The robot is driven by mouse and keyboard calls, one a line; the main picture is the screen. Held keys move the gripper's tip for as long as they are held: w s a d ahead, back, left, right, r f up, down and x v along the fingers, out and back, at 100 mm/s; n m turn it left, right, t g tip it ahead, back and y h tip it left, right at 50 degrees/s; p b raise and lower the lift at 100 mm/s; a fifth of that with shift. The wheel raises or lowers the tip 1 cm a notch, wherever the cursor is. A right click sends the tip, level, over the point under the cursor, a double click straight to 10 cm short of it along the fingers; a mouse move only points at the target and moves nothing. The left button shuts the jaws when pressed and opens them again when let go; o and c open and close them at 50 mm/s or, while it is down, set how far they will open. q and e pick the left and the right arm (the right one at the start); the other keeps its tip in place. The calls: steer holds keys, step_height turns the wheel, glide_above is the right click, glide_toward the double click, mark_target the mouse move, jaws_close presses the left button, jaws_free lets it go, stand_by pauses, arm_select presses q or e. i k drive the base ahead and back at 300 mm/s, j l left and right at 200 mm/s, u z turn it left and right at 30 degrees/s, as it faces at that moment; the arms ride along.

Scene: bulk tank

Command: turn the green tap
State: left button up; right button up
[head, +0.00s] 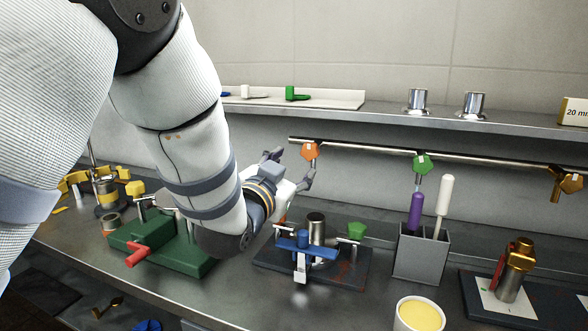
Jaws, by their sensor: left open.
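A green hexagonal piece (422,164) hangs from the metal rail on the back wall, right of centre. I cannot tell for certain which is the green tap. My left gripper (291,166) is open, its fingers spread near the orange hexagonal piece (310,151) on the rail. It appears empty, left of the green rail piece and apart from it. My right gripper is out of view.
A grey holder (421,257) with a purple-handled and a white-handled tool stands below the green rail piece. A blue-handled device (303,243) stands below my gripper. A yellow-filled cup (419,315) and a brass fitting (517,263) are at right. The upper shelf (390,112) overhangs the rail.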

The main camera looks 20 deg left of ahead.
mark_target(421, 164)
steer(key=k, duration=1)
